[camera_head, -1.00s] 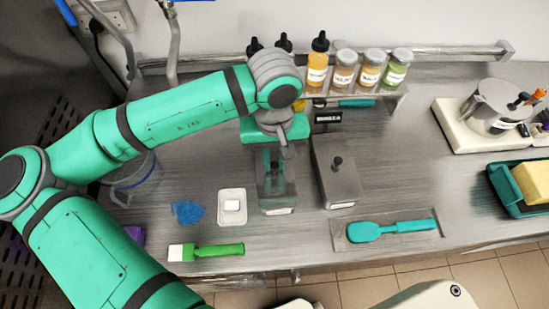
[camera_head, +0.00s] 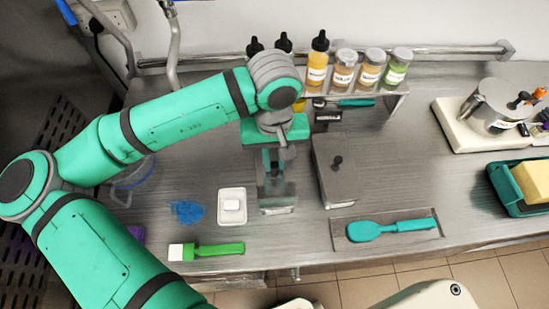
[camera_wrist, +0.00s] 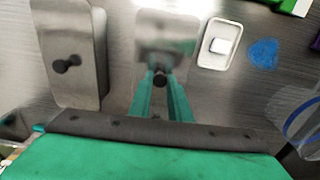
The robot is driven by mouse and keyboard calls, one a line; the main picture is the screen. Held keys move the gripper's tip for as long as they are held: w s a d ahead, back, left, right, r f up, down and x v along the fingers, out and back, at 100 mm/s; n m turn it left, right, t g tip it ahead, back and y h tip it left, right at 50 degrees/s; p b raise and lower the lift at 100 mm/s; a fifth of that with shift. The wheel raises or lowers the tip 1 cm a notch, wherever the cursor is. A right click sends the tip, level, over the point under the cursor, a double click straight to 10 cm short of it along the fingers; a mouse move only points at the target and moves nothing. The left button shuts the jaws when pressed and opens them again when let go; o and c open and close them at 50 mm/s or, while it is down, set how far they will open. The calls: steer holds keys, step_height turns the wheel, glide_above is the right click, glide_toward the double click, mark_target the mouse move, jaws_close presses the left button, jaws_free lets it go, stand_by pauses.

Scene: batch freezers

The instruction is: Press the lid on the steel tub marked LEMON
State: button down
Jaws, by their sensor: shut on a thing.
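My gripper (camera_head: 273,182) is over a steel tub (camera_head: 279,205) in the middle of the counter. In the wrist view its green fingers (camera_wrist: 160,85) are shut on the black knob (camera_wrist: 160,78) of a steel lid (camera_wrist: 166,28). The lid is at the tub's top; I cannot tell whether it is fully seated. The tub has a pale label on its front, too small to read. A second steel tub (camera_head: 338,187) stands just right, with a black-knobbed lid on it; in the wrist view it is on the left (camera_wrist: 80,25).
A small white dish (camera_head: 232,219) with a white block, a blue patch (camera_head: 187,211) and a green-handled brush (camera_head: 215,249) lie left. A teal spatula (camera_head: 390,229) lies on a mat at front right. A shelf of bottles and jars (camera_head: 344,70) stands behind.

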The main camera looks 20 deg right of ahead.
steer(key=c, duration=1.1)
jaws_free()
steer(key=shift+r, duration=3.5)
